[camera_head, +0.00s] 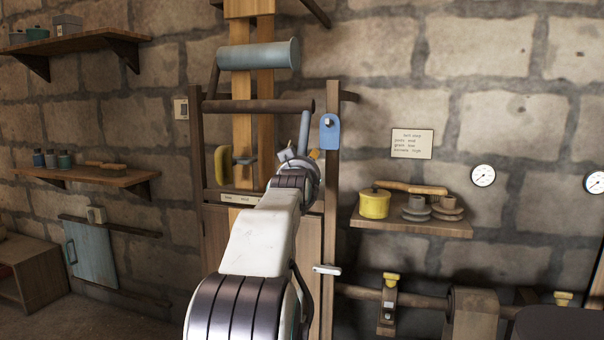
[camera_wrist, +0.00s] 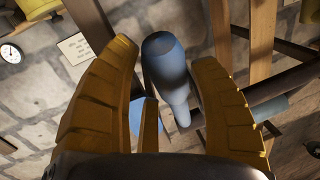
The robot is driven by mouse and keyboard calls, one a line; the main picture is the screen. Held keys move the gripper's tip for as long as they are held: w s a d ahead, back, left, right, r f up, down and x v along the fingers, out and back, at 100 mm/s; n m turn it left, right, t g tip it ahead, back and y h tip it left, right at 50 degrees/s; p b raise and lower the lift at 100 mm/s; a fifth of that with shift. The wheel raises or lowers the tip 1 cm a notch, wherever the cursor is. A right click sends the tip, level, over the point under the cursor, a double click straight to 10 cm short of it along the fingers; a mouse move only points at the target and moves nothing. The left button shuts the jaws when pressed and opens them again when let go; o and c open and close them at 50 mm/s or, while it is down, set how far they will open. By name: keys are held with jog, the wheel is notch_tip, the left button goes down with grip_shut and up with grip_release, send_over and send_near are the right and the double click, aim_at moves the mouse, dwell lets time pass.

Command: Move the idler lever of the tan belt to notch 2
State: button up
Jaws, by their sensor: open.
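A blue-grey lever handle (camera_head: 304,130) shows just above my gripper (camera_head: 300,156) in the head view. In the wrist view the same handle (camera_wrist: 167,75) stands between the two orange fingers of my gripper (camera_wrist: 172,50). The fingers are spread, with gaps visible on both sides of the handle. Tan belt strands (camera_head: 241,115) run vertically to the left, passing a blue-grey roller (camera_head: 258,54). A blue plate (camera_head: 330,135) is on the right post; part of it shows behind the fingers in the wrist view (camera_wrist: 137,114). Notches and their numbers cannot be made out. My arm hides the lower mechanism.
A dark horizontal bar (camera_head: 258,106) crosses the belt, and a wooden post (camera_head: 332,200) stands to the right. A yellow knob-like part (camera_head: 221,166) is at left. A wall shelf (camera_head: 410,226) holds a yellow pot (camera_head: 374,203). A paper sign (camera_head: 412,143) hangs above.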

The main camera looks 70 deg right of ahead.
jog(key=s+a, duration=0.2)
jog(key=a, duration=0.9)
jog(key=shift+s+a+r, duration=0.15)
jog(key=shift+a, duration=0.15)
dwell(0.4)
jog(key=w+a+n+t+y+p, duration=0.45)
jog(key=w+a+p, duration=0.55)
jog(key=w, duration=0.4)
jog(key=w+a+f+n+y+p, duration=0.1)
jog(key=w+a+n+y+p, duration=0.15)
jog(key=a, duration=0.45)
jog(key=w+a+f+n+y+p, duration=0.1)
jog(key=w+a+f+y+p, duration=0.2)
jog(key=a, duration=0.5)
jog(key=s+a+n+y+p, duration=0.2)
jog(key=a+n+y+p, duration=0.4)
jog(key=a, duration=0.8)
jog(key=s+a+f+n+g+y+p, duration=0.1)
jog(key=s+a+n+g+p, duration=0.1)
jog(key=s+a+g+p, duration=0.2)
jog(key=s+a+p, duration=0.3)
jog(key=s+a, duration=0.2)
jog(key=shift+s+a+f+n, duration=0.2)
jog(key=shift+s+a+n, duration=0.05)
jog(key=shift+a+n, duration=0.05)
jog(key=shift+d+g, duration=0.1)
jog(key=shift+g, duration=0.15)
